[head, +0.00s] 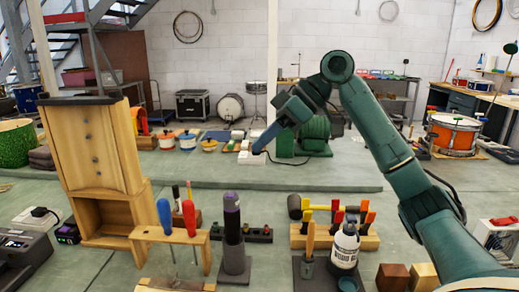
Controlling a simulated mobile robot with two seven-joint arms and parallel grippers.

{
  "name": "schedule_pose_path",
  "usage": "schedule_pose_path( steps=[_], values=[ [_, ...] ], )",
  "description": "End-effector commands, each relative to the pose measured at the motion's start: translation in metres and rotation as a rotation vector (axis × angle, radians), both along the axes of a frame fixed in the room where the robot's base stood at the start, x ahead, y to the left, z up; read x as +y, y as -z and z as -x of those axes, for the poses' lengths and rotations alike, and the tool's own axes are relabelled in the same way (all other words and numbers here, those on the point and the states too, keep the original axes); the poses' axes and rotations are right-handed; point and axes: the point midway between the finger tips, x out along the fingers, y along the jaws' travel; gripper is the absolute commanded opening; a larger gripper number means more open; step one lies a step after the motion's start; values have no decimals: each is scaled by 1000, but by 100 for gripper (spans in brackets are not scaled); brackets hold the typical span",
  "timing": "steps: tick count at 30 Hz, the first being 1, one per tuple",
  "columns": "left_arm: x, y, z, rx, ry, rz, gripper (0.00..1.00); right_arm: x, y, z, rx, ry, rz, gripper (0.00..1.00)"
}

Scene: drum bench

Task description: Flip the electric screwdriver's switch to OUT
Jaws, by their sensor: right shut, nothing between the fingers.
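What looks like the electric screwdriver (232,218) stands upright in a dark grey stand in the front middle of the bench. It is dark with a purple band near the top. Its switch is too small to make out, so I cannot tell its position. My right gripper (259,149) is shut and empty. It points down and left, above and beyond the screwdriver in the picture, and apart from it. My left gripper is not in view.
A wooden rack (170,237) with red and blue screwdrivers stands just left. A tall wooden cabinet (95,150) is further left. A white glue bottle (345,246) and a wooden tool rack (335,238) stand right. The bench strip behind is mostly clear.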

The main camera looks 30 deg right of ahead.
Motion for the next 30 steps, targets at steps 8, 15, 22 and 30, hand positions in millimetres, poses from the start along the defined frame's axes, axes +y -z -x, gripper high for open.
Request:
schedule_pose_path(
  steps=[8,15,22,30],
  values=[
    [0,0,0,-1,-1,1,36,39,43,-21,3,-3,-1,0],
    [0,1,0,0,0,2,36,50,79,-24,2,1,1,0],
    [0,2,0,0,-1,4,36,51,93,-22,-1,0,-1,0],
    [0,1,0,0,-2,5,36,51,94,-22,-1,0,-1,0]
  ],
)
